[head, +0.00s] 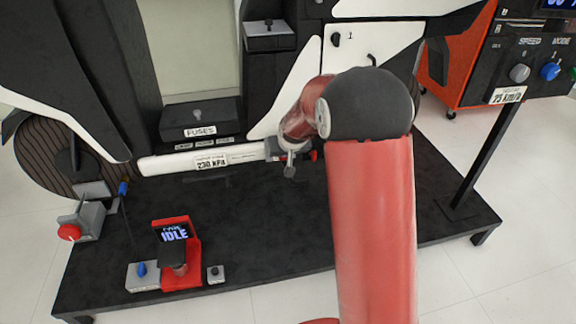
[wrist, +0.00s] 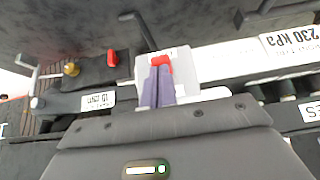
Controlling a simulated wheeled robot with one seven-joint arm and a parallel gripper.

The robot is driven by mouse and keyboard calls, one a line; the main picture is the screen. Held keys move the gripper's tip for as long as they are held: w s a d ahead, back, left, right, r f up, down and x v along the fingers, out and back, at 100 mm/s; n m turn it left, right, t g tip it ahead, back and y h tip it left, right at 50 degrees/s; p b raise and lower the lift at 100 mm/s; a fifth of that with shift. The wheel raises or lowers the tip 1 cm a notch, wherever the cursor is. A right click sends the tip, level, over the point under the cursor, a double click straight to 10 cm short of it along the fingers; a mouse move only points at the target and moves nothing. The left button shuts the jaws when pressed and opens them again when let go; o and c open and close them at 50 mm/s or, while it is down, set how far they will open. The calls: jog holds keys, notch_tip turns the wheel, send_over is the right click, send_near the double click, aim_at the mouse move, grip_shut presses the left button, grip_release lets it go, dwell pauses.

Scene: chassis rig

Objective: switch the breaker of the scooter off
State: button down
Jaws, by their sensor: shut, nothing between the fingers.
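My gripper (head: 289,170) hangs at the front of the scooter's lower frame in the head view, partly hidden by my arm. In the wrist view its two purple fingers (wrist: 158,88) are shut and empty. Their tips are at the red lever (wrist: 162,62) of a pale grey switch box (wrist: 185,66), overlapping it; I cannot tell whether they touch. The grey box (head: 272,148) also shows just left of my gripper in the head view. I cannot read a breaker label on it, and its lever position is unclear.
A second red lever (wrist: 112,58) and a brass knob (wrist: 71,69) sit beside the box. A white tube with a 230 kPa label (head: 211,161) runs left.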

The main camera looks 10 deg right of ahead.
jog(key=shift+s+f, duration=0.15)
jog(key=shift+f, duration=0.25)
jog(key=shift+r, duration=0.85)
